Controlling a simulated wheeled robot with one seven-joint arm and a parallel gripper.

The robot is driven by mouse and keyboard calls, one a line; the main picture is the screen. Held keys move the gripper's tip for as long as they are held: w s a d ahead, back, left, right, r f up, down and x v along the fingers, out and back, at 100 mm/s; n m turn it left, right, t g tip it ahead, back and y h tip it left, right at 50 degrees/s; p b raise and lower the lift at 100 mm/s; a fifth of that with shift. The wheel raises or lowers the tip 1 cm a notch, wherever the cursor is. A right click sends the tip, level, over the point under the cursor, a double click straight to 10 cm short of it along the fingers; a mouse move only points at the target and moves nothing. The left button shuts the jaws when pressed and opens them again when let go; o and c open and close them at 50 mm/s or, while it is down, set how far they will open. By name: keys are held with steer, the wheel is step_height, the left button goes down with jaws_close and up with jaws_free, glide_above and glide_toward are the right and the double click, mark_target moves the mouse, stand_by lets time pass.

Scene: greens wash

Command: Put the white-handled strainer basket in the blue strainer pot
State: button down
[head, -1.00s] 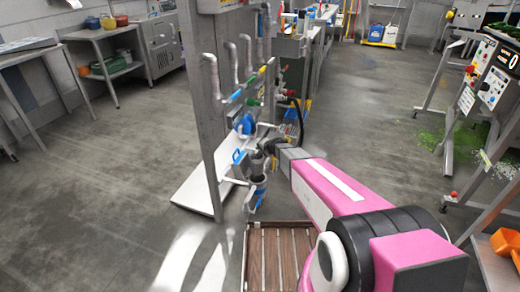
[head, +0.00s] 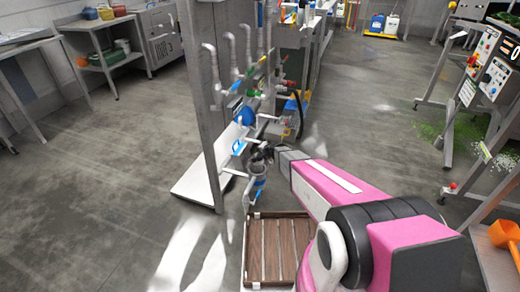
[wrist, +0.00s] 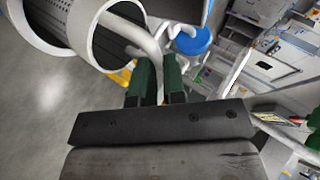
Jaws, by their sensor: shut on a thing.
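My gripper (wrist: 158,88) has green fingers shut on the white handle (wrist: 148,45) of the strainer basket. The basket (wrist: 80,18) is a grey perforated cylinder with a pale rim, at the upper left of the wrist view. It lies tilted in that picture and is partly cut off. In the head view my gripper (head: 262,153) is small, near the lower pipework. A grey cylinder with a blue band (head: 259,182) shows just below it; I cannot tell whether it is the blue strainer pot. A round blue part (wrist: 192,40) sits on the pipes beyond the fingers.
The pipe stand (head: 205,110) has upright pipes and coloured valves close to my gripper. A slatted wooden crate (head: 250,250) is in front, below my arm. A control-panel stand (head: 478,90) is on the right. Open floor lies to the left.

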steer(key=shift+f, duration=5)
steer(key=c, duration=1.1)
jaws_free()
steer(key=shift+s, duration=0.1)
steer(key=s+d+r+n+g+h, duration=0.2)
steer(key=s+d+r, duration=0.4)
steer(key=s+r, duration=0.4)
steer(key=s+d+r+n+g+h, duration=0.2)
steer(key=s+d+r+g, duration=0.1)
steer(key=s+d+r, duration=0.4)
steer(key=s+d+r+n+g+h, duration=0.2)
steer(key=s+d+r, duration=0.4)
steer(key=s+r, duration=0.8)
steer(key=shift+s+d+n+g+h, duration=0.2)
steer(key=shift+s+n+g+h, duration=0.25)
steer(key=shift+s+g, duration=0.3)
